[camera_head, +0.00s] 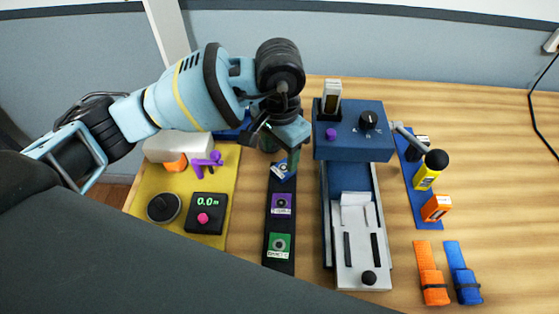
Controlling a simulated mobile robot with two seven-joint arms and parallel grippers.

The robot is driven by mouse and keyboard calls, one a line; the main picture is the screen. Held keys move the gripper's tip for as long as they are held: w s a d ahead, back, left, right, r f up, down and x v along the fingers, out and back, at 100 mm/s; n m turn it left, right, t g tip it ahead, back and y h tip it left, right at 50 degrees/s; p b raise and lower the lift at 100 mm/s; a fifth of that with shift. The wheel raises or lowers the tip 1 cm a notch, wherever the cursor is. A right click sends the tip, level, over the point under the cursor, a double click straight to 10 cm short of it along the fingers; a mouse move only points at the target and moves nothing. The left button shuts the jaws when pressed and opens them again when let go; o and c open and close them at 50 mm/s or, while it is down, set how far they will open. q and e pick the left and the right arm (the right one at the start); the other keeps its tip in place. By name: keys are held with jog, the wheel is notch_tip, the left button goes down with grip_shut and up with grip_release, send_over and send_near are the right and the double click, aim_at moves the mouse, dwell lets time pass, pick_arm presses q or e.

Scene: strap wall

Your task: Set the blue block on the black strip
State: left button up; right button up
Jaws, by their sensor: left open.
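The black strip (281,225) lies lengthwise on the table, left of the blue machine. The blue block (282,171), with a white label, is at the strip's far end and sits turned at an angle to it. It appears to rest on the strip, but its far side is hidden by my gripper. A purple block (282,204) and a green block (279,245) sit nearer on the strip. My left gripper (281,154) is open, right above and around the far side of the blue block. Whether a finger touches the block cannot be told. My right gripper is out of view.
A yellow mat (180,235) with a gauge and other items lies left of the strip. The blue machine (351,146) with a sliding bed stands close on the right. Farther right are a blue mat (427,213) and orange (431,277) and blue straps (464,275).

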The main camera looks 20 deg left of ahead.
aim_at(280, 171)
pick_arm(q)
notch_tip(280, 171, up, 7)
jog(key=shift+f, duration=0.15)
